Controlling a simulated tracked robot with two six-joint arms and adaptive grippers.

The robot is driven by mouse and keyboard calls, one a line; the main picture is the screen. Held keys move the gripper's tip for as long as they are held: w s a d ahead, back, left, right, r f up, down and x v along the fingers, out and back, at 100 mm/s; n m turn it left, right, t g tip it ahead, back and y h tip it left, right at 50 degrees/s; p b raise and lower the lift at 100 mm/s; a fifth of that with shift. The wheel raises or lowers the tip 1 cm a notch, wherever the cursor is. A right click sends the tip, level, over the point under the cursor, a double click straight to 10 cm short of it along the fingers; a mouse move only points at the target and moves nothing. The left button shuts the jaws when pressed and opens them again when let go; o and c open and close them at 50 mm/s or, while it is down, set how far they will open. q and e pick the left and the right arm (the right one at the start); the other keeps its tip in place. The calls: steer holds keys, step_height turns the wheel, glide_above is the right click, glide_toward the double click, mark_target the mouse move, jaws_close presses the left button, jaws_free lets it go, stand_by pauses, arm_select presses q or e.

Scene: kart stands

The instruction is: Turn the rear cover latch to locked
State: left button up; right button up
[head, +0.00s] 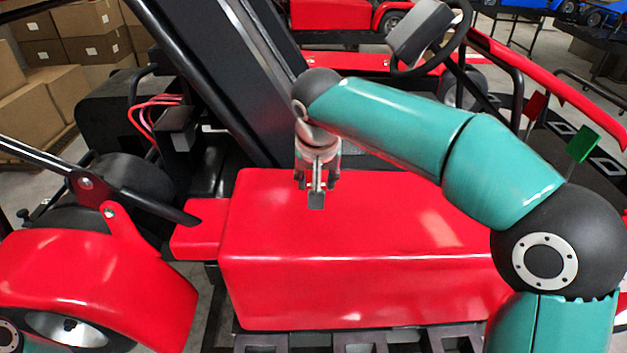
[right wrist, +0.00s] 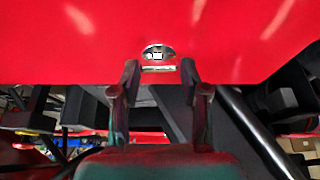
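The red rear cover (head: 370,235) is a large box-shaped panel in the middle of the head view. It also fills the upper part of the right wrist view (right wrist: 230,40). A small dark round fitting with a pale centre, seemingly the latch (right wrist: 158,53), sits on the red surface with a pale strip just below it. I cannot read its turn position. My right gripper (head: 316,195) is over the far left part of the cover. In the right wrist view its two fingers (right wrist: 160,75) are apart, with the latch ahead between the tips and nothing held. My left gripper is out of view.
A black frame beam (head: 240,75) rises behind the cover. A black steering wheel (head: 462,40) is at the upper right. A red fender (head: 100,285) and wheel are at the lower left. Cardboard boxes (head: 80,45) stand at the back left.

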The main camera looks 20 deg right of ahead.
steer(key=o, duration=0.3)
steer(key=shift+f, duration=0.1)
steer(key=shift+s, duration=0.1)
steer(key=v, duration=1.2)
steer(key=shift+a+f, duration=0.1)
